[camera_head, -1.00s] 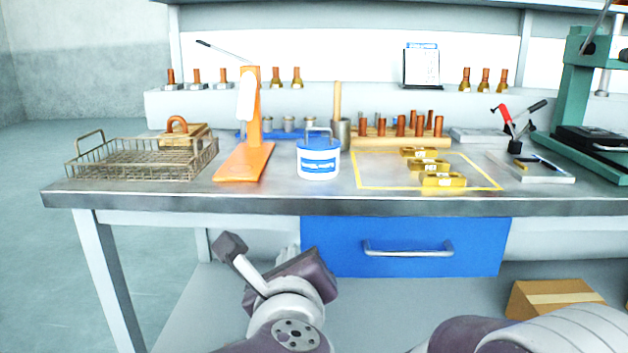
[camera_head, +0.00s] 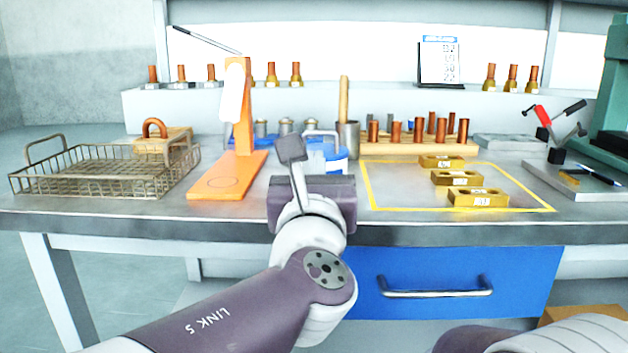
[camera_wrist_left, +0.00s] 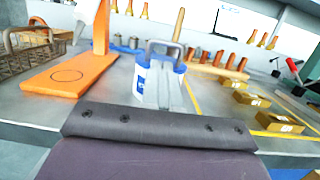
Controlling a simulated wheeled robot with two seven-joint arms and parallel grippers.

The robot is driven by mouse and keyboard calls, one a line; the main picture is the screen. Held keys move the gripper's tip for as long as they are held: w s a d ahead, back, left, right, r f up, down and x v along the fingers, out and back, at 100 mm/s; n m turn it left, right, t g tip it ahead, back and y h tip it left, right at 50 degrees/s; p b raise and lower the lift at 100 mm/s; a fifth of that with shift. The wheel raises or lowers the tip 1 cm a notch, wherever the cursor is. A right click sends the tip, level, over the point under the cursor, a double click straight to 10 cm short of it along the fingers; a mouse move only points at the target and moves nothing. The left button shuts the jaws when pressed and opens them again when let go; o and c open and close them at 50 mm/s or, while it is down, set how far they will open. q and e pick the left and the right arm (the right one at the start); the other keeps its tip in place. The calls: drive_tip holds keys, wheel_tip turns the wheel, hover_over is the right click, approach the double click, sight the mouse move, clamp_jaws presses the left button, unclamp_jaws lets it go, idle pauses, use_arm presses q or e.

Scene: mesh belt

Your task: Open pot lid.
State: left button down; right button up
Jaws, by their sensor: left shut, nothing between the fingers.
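The white pot (camera_head: 341,165) with a blue lid (camera_head: 338,151) stands on the workbench, partly hidden in the head view behind my left wrist. The lid has a grey loop handle (camera_head: 322,133) on top. In the left wrist view the lid (camera_wrist_left: 179,66) and handle (camera_wrist_left: 165,43) are straight ahead, and the lid sits on the pot. My left gripper (camera_head: 312,188) is at the bench's front edge, pointing at the pot, shut and empty. Its fingers are mostly hidden in the head view. My right gripper is out of view.
An orange stand (camera_head: 225,180) is close on the left, with a wire basket (camera_head: 105,178) beyond it. Yellow blocks (camera_head: 477,197) lie in a yellow outline on the right. A wooden rack (camera_head: 420,149) with copper pieces is behind. The bench front edge (camera_head: 450,234) runs below.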

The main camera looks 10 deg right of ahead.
use_arm(q)
drive_tip(key=shift+x, duration=2.3)
